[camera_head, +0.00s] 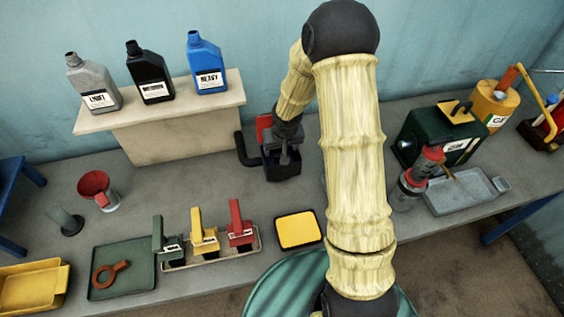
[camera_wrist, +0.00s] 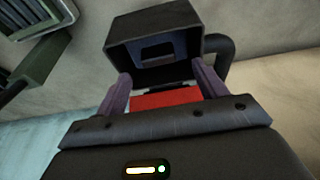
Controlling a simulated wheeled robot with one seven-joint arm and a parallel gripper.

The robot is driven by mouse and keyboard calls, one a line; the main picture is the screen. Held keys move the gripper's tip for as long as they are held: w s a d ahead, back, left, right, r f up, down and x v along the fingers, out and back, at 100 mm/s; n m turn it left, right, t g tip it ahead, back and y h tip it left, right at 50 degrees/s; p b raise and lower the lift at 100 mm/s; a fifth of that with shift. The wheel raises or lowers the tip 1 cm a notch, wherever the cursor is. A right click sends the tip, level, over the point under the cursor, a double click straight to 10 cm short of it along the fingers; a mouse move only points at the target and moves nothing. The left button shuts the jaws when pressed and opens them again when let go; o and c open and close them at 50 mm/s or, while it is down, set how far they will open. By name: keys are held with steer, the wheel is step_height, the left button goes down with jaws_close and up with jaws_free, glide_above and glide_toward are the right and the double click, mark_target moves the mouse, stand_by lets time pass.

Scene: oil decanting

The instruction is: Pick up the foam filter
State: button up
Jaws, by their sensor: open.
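A yellow square pad (camera_head: 297,230) in a black frame lies flat at the bench front. It looks like the foam filter, but I cannot be sure. My gripper (camera_wrist: 160,80) is open, pointing down at a black box (camera_wrist: 155,22) with a bent black tube (camera_wrist: 222,48). The fingers stand apart near the box's near side. A red piece (camera_wrist: 165,100) shows between them, and I cannot tell what it belongs to. In the head view the box (camera_head: 284,172) stands behind the yellow pad, partly covered by the gripper. Its inside is mostly hidden.
Three oil bottles (camera_head: 152,85) stand on a raised shelf (camera_head: 215,105) at left. A rack of colored levers (camera_head: 210,250) and a green tray (camera_head: 140,255) lie front left. A green machine (camera_head: 425,135) and a grey pan (camera_head: 455,200) are at right.

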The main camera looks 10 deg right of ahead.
mark_target(272, 160)
steer(key=x, duration=0.4)
steer(key=shift+s+d, duration=0.1)
stand_by(0.3)
steer(key=c, duration=1.3)
